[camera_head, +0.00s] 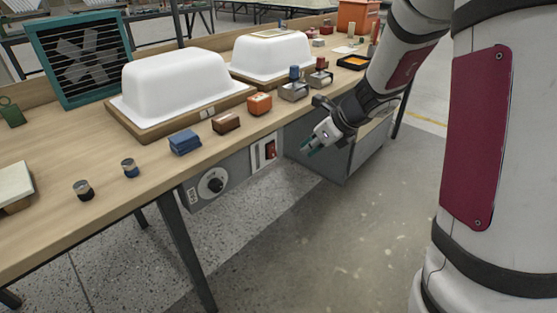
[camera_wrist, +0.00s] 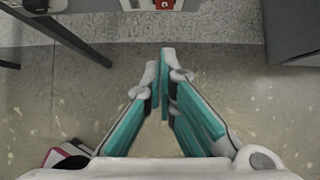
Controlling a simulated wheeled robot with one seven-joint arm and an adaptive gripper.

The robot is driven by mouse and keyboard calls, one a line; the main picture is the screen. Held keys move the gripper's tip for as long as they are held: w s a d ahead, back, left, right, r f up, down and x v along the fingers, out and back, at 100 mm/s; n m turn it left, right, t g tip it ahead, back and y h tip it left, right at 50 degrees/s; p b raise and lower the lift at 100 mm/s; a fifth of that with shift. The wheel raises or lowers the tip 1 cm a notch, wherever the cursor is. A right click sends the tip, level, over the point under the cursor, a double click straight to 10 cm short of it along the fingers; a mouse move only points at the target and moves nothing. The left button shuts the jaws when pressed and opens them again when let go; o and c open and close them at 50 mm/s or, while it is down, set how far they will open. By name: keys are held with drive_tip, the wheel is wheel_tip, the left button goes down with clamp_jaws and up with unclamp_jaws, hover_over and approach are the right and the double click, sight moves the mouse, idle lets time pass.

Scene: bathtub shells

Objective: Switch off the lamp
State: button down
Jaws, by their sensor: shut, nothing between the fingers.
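A panel with a red rocker-like switch (camera_head: 270,149) is set in the front of the bench, below the tabletop edge. The red part also shows at the top edge of the wrist view (camera_wrist: 165,4), partly cut off. My gripper (camera_head: 312,146) is in front of the bench, to the right of the red switch and apart from it. In the wrist view my gripper's teal fingers (camera_wrist: 160,78) come together at the tips with nothing between them. I cannot make out a lamp, or which way the switch is set.
A grey box with a round dial (camera_head: 211,184) hangs left of the switch. A grey cabinet (camera_head: 340,160) stands under the bench at right. The wooden bench (camera_head: 60,222) carries white tub shells (camera_head: 175,80) and several small blocks. Floor in front is clear.

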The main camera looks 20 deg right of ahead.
sight(273, 151)
idle(0.3)
drive_tip(key=w+a+r+b+x, duration=0.1)
drive_tip(key=b+x, duration=0.3)
drive_tip(key=x, duration=0.8)
drive_tip(key=shift+w+a+b, duration=0.25)
drive_tip(key=shift+w+b, duration=0.05)
drive_tip(key=shift+w, duration=0.35)
drive_tip(key=shift+r, duration=0.1)
drive_tip(key=shift+w+b, duration=0.1)
drive_tip(key=shift+b, duration=0.5)
drive_tip(key=shift+w+a+t+b, duration=0.15)
drive_tip(key=shift+t+b, duration=0.25)
drive_tip(key=shift+b, duration=0.6)
